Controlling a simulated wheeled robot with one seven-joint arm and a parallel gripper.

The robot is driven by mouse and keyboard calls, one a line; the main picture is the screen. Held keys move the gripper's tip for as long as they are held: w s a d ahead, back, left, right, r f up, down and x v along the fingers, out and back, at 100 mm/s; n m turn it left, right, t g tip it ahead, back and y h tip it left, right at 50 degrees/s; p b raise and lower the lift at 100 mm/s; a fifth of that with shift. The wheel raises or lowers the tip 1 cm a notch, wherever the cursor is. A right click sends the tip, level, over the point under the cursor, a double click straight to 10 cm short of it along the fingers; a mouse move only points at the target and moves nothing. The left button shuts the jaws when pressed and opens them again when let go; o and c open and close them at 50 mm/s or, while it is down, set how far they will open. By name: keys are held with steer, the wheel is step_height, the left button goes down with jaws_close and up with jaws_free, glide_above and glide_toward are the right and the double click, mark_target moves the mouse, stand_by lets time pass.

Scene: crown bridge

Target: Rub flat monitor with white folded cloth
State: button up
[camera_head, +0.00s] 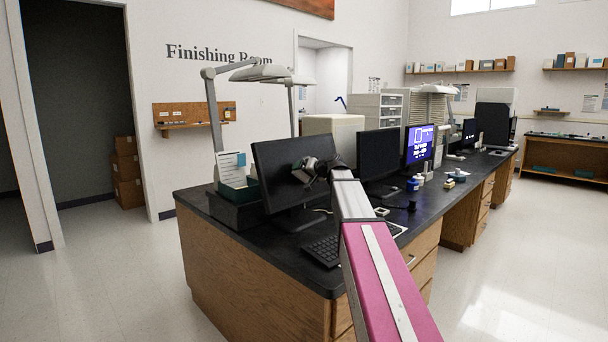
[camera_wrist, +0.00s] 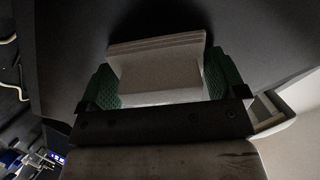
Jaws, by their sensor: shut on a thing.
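The flat monitor (camera_head: 292,172) stands upright on the near end of the dark counter, its black screen facing me. My gripper (camera_head: 318,170) is at the right part of that screen. In the wrist view my gripper (camera_wrist: 160,88) is shut on the white folded cloth (camera_wrist: 160,75), held between two green finger pads. The cloth's folded layers face the dark monitor surface (camera_wrist: 240,30) and appear close to it or touching; I cannot tell which. The cloth is not clearly visible in the head view, hidden by my wrist.
A keyboard (camera_head: 322,250) lies on the counter (camera_head: 240,235) below the monitor. A dark box with papers (camera_head: 232,170) stands left of it. A second dark monitor (camera_head: 378,154) and a lit monitor (camera_head: 420,144) stand to the right. A lamp (camera_head: 214,110) rises behind.

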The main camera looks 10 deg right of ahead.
steer(key=shift+w+d, duration=0.5)
steer(key=shift+d, duration=0.2)
steer(key=shift+w+d, duration=0.45)
steer(key=shift+d, duration=0.25)
steer(key=shift+w+d, duration=0.8)
steer(key=shift+d, duration=0.2)
steer(key=shift+w+d, duration=0.75)
steer(key=shift+d, duration=0.3)
steer(key=shift+w+d, duration=0.8)
steer(key=shift+d, duration=0.2)
steer(key=shift+a, duration=0.1)
